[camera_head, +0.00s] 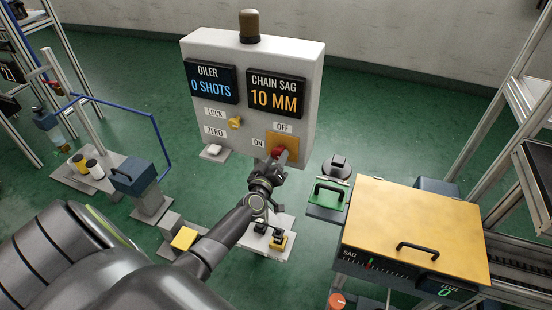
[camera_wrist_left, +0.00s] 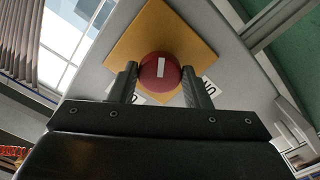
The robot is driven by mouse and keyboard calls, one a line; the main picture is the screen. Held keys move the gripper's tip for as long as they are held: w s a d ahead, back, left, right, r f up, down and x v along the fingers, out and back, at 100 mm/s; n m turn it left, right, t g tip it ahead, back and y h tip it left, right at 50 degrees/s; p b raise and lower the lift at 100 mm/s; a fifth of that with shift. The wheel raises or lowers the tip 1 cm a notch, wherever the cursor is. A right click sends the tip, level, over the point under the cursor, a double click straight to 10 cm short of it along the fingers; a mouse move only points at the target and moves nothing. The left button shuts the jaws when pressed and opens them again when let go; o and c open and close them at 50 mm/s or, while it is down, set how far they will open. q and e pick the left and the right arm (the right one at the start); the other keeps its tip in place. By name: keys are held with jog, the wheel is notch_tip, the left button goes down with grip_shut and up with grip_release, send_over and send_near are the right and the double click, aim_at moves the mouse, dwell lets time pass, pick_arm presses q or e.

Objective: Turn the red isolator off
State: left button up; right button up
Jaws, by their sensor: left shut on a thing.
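The red isolator (camera_head: 279,152) is a round red knob on a yellow square plate (camera_head: 291,143) at the lower right of the grey control panel. Labels OFF and ON stand above and to the left of it. In the left wrist view the red knob (camera_wrist_left: 160,72) with a white mark sits between the two fingers. My left gripper (camera_head: 277,163) is shut on the knob and partly hides it in the head view; the fingers also show in the left wrist view (camera_wrist_left: 160,85). My right gripper is not in view.
The panel (camera_head: 205,45) also carries OILER and CHAIN SAG displays and a yellow lock knob (camera_head: 235,122). A blue-framed stand (camera_head: 135,175) is at the left.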

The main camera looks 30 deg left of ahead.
pick_arm(q)
jog(key=shift+n, duration=1.9)
jog(key=n, duration=0.6)
jog(key=shift+n, duration=0.6)
jog(key=o, duration=1)
jog(key=shift+r, duration=0.1)
